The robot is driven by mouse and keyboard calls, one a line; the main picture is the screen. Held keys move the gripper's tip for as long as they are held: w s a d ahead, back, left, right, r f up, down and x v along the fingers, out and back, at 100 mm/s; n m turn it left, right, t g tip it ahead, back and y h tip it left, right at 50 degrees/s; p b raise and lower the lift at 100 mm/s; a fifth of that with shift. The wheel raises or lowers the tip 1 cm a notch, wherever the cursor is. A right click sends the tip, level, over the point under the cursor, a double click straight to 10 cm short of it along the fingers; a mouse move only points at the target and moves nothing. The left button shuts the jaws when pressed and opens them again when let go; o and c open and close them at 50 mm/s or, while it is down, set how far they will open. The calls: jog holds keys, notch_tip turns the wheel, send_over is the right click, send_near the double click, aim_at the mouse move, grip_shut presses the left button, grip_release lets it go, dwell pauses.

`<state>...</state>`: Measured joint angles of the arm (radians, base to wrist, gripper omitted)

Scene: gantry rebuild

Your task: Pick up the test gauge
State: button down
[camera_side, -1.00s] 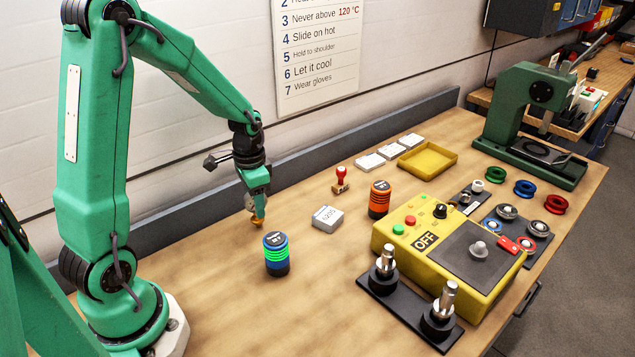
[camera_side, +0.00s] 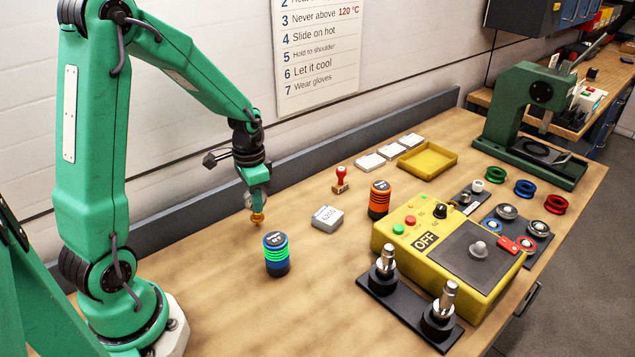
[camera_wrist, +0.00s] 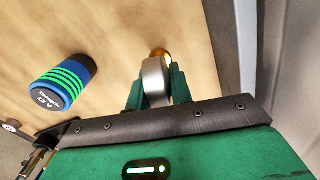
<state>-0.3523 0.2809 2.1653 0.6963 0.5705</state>
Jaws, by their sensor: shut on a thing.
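My gripper (camera_side: 257,203) points down over the left part of the bench, between the grey wall ledge and a blue-and-green cylinder. It is shut on the test gauge, a silver round body (camera_wrist: 154,80) with a brass end (camera_side: 257,218) pointing down. In the wrist view the silver body sits between my green fingers and the brass end (camera_wrist: 160,53) shows beyond it. The fingers hide part of the gauge. I cannot tell whether its brass end touches the bench or hangs just above it.
The blue-and-green cylinder (camera_side: 276,254) stands close by, right of the gauge. A grey-white box (camera_side: 327,219), a red stamp (camera_side: 340,180) and an orange cylinder (camera_side: 379,199) stand farther right. A yellow control box (camera_side: 400,237) is beyond. The bench (camera_side: 215,275) is clear in front.

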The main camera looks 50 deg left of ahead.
notch_tip(320, 180, up, 10)
jog(key=shift+f, duration=0.2)
dwell(0.8)
